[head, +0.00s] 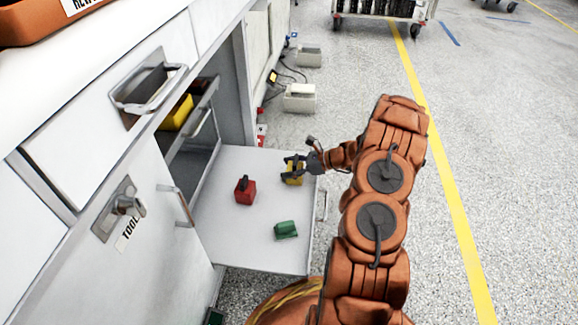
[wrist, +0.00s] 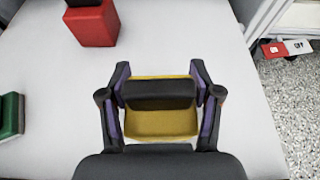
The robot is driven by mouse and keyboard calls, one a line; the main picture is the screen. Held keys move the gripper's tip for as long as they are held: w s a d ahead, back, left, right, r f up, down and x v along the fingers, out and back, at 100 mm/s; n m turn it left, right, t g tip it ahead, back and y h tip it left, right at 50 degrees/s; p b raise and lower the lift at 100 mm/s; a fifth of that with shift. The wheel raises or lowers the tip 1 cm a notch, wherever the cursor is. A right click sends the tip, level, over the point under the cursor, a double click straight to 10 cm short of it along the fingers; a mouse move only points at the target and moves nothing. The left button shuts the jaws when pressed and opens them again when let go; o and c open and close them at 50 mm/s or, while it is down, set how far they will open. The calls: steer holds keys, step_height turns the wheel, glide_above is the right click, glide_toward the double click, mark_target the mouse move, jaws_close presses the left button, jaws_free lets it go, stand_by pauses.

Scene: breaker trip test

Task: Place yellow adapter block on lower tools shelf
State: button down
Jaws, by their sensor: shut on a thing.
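The yellow adapter block (wrist: 160,124) with a dark top part is between the two fingers of my gripper (wrist: 160,95) in the wrist view. My gripper is shut on it. In the head view the yellow block (head: 293,178) is partly hidden by my gripper (head: 293,164) over the right side of a white pulled-out shelf (head: 245,258). I cannot tell whether the block touches the shelf. The shelf sits low in the cabinet below the counter, near a door labelled "TOOL" (head: 128,236), whose label is partly cut off.
A red block (head: 245,192) and a green block (head: 286,230) rest on the shelf, left of my gripper. A yellow thing (head: 178,112) sits in an upper drawer opening. Boxes and cables (head: 299,97) lie on the floor beyond. The floor right of my arm is clear.

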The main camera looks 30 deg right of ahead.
steer(key=shift+c, duration=1.2)
jaws_free()
steer(key=shift+f, duration=0.1)
